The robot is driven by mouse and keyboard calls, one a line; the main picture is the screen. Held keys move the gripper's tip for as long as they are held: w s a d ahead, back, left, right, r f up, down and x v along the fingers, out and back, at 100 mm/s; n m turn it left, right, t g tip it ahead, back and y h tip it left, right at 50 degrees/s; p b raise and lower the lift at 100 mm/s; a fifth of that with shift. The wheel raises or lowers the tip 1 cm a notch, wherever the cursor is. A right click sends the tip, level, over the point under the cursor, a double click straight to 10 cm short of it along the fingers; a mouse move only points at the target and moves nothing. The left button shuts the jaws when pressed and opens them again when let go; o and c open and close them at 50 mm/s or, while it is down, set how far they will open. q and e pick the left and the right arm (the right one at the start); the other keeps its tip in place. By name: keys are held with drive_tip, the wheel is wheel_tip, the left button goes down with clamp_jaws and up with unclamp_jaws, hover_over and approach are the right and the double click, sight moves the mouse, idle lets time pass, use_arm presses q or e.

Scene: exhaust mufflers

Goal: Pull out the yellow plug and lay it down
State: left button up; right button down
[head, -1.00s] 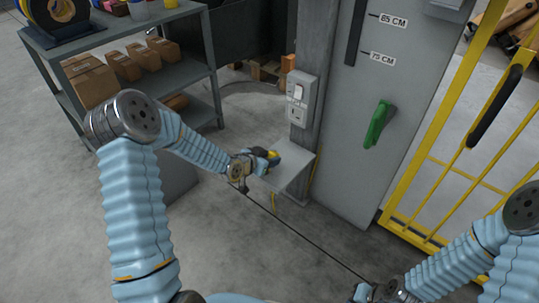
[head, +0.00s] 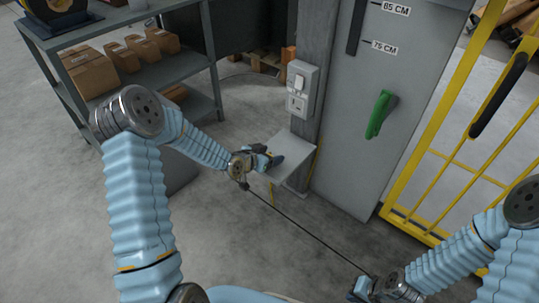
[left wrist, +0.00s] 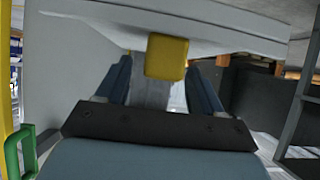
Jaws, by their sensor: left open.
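The yellow plug (left wrist: 167,57) shows in the left wrist view between the fingers of my left gripper, against the underside or face of a pale ledge. In the head view the plug is hidden behind the gripper. My left gripper (head: 268,160) is open, at the small grey ledge (head: 290,152) below the wall socket. Gaps show between the plug and both fingers. The grey socket box (head: 301,88) with a switch is on the post, and no plug shows in its face. My right gripper (head: 364,288) is low at the bottom edge, its jaws unclear.
A grey cabinet (head: 350,150) with a green handle (head: 380,114) stands right of the ledge. A yellow gate (head: 440,150) is further right. A shelf rack (head: 140,80) with cardboard boxes is at the left. A dark cord (head: 305,230) runs between my two grippers.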

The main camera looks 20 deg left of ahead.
use_arm(q)
drive_tip(key=p+v, duration=0.1)
drive_tip(key=v, duration=1.3)
drive_tip(key=s+d+f+n+g+p, duration=0.25)
drive_tip(key=s+d+f+g, duration=0.3)
drive_tip(key=d+f, duration=0.45)
drive_tip(key=s+d+f+n+g, duration=0.1)
drive_tip(key=s+d+f, duration=0.1)
drive_tip(key=s, duration=0.2)
drive_tip(key=s+d+f+n+g, duration=0.1)
drive_tip(key=s+d+f+g, duration=0.1)
drive_tip(key=s, duration=0.3)
drive_tip(key=s+d+f+n+g+p, duration=0.1)
drive_tip(key=s+d+f+g, duration=0.1)
drive_tip(key=s, duration=0.3)
drive_tip(key=shift+f, duration=0.8)
drive_tip(key=shift+c, duration=0.2)
